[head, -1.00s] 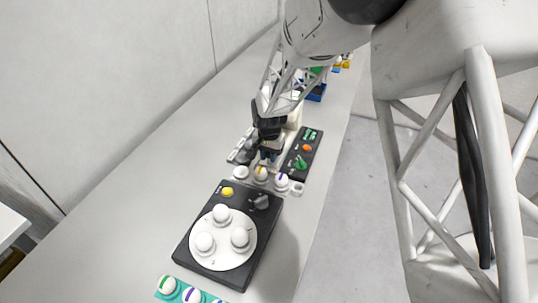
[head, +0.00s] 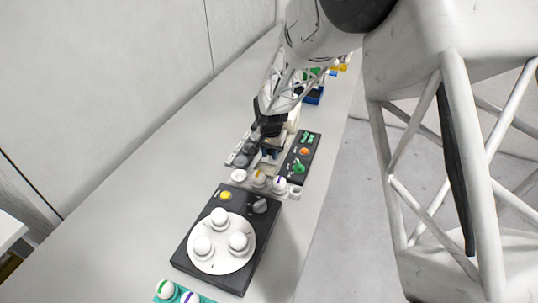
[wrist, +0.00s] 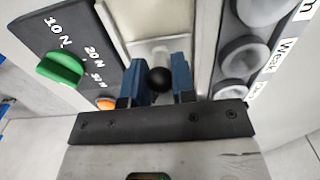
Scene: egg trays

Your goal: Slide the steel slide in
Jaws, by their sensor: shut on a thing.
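The steel slide (wrist: 150,46) is a grey metal plate in a pale channel in the wrist view, with a round black knob (wrist: 160,80) at its near end. My gripper (wrist: 161,84) has its blue fingers on both sides of the knob and is shut on it. In the head view my gripper (head: 270,148) is low over the station between the dark control panel and the row of grey cups. There the fingers and wrist hide most of the slide, so how far in it sits cannot be told.
A dark panel (head: 305,150) with a green knob (wrist: 62,66) and an orange button (wrist: 106,103) lies close beside the channel. Grey cups (wrist: 243,55) line its other side. Several egg-like pieces (head: 259,178) and a black turntable box (head: 188,247) stand nearer.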

